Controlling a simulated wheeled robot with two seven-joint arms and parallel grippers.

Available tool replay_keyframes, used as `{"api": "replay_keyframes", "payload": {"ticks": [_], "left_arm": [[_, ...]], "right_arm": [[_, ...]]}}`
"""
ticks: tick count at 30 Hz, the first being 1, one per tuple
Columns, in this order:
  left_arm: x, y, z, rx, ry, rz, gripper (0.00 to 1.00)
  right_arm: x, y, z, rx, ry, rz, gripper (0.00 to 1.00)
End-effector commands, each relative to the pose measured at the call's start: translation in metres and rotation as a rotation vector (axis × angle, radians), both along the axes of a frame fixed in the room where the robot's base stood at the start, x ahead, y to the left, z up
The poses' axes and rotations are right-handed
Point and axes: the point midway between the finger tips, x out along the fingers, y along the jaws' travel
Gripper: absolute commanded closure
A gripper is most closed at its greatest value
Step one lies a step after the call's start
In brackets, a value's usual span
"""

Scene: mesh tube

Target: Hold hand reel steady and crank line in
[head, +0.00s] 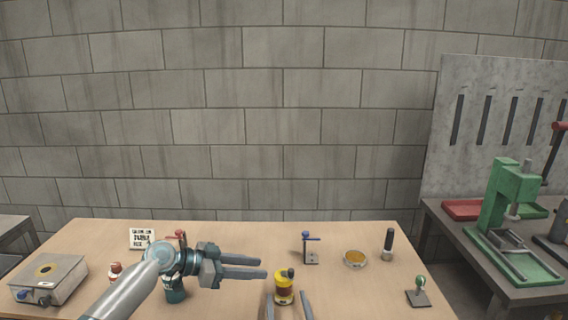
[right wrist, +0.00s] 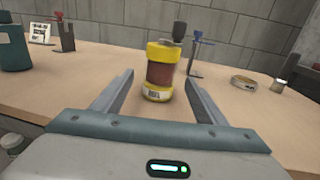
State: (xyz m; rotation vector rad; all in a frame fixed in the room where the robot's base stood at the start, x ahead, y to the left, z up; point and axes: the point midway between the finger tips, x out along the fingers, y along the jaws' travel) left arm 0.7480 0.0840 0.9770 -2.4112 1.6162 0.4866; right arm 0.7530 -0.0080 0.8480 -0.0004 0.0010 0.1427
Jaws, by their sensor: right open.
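The hand reel (head: 284,290) stands upright on the table, with yellow flanges, brownish-red line and a dark crank knob (head: 288,273) on top. It also shows in the right wrist view (right wrist: 160,75), with a label on its lower flange. My right gripper (head: 287,297) is open at the front of the table, one finger to each side of the reel, with visible gaps. My left gripper (head: 266,268) points right in the head view, its fingers apart and empty, with the tips just left of the reel's knob.
A small blue-topped stand (head: 311,250), a round amber dish (head: 354,258), a dark upright cylinder (head: 388,244) and a green-knobbed lever (head: 419,293) stand to the right. A grey box (head: 48,279) and a sign (head: 142,238) are on the left. A green press (head: 511,215) is on another bench.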

Motion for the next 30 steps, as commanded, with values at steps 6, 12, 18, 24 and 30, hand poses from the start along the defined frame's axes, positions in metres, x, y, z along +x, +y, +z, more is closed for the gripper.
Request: {"api": "replay_keyframes", "payload": {"ticks": [6,12,18,24,30], "left_arm": [[0.0,0.0,0.0,0.0,0.0,0.0,0.66],[0.0,0.0,0.0,0.0,0.0,0.0,0.66],[0.0,0.0,0.0,0.0,0.0,0.0,0.66],[0.0,0.0,0.0,0.0,0.0,0.0,0.66],[0.0,0.0,0.0,0.0,0.0,0.0,0.66]], "right_arm": [[-0.036,-0.006,-0.001,0.001,0.0,0.001,0.34],[-0.054,-0.008,0.0,0.0,0.0,0.0,0.34],[-0.058,-0.009,0.0,0.0,0.0,0.0,0.34],[-0.058,-0.009,0.0,0.0,0.0,0.0,0.34],[-0.058,-0.008,0.0,0.0,0.0,0.0,0.34]]}}
